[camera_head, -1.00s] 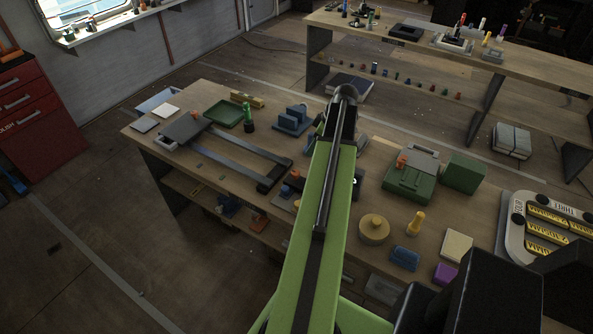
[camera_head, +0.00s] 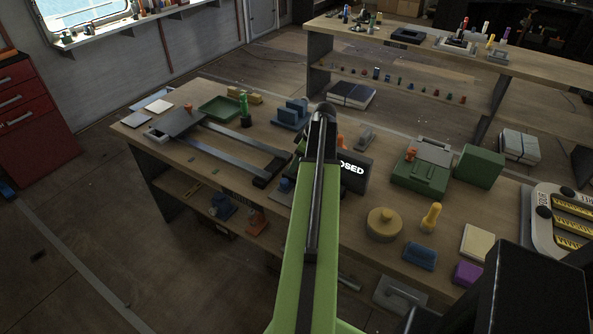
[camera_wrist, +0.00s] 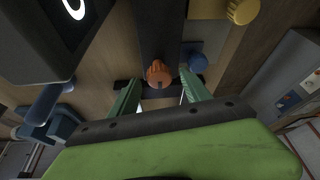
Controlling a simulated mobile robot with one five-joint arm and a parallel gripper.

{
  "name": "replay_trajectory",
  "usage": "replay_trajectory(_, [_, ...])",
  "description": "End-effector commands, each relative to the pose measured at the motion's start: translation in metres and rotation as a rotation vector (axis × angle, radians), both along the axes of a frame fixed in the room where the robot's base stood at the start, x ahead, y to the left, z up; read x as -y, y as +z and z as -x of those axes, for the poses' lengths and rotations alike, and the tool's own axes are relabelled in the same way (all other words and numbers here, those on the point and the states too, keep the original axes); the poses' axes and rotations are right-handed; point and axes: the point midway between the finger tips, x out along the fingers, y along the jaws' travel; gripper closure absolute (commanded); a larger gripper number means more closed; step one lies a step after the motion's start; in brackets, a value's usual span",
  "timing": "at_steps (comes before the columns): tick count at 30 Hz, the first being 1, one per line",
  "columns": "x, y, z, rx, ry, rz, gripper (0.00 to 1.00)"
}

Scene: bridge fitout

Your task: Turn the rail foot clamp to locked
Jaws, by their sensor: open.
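An orange knob (camera_wrist: 158,72), which looks like the clamp's handle, stands on a dark bar (camera_wrist: 160,30) in the wrist view. I cannot read its setting. My gripper (camera_wrist: 160,90) is open, with its green fingers apart on either side of the knob in the picture. I cannot tell whether they touch it. In the head view my green arm covers the gripper. An orange piece (camera_head: 341,142) shows just right of the arm there; I cannot tell whether it is the same knob.
A dark sign reading "OSED" (camera_head: 352,172) stands close right of my arm; a dark panel (camera_wrist: 50,35) is close in the wrist view. A blue knob (camera_wrist: 196,62) and a yellow knob (camera_wrist: 242,10) lie to the right. A slide rail frame (camera_head: 235,150) lies left on the bench.

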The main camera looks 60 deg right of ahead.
Motion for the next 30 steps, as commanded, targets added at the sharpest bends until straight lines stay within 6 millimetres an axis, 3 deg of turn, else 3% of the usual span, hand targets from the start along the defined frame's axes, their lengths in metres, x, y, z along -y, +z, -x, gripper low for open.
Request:
replay_trajectory(7, [0.0001, 0.0005, -0.0001, 0.0, -0.001, 0.0, 0.47])
replay_trajectory(19, [0.0004, 0.0004, 0.0003, 0.0, -0.001, 0.001, 0.99])
replay_trajectory(21, [-0.0085, 0.0003, 0.0008, 0.0, 0.0, 0.0, 1.0])
replay_trajectory(30, [-0.0016, 0.0001, 0.0009, -0.001, -0.045, -0.001, 1.0])
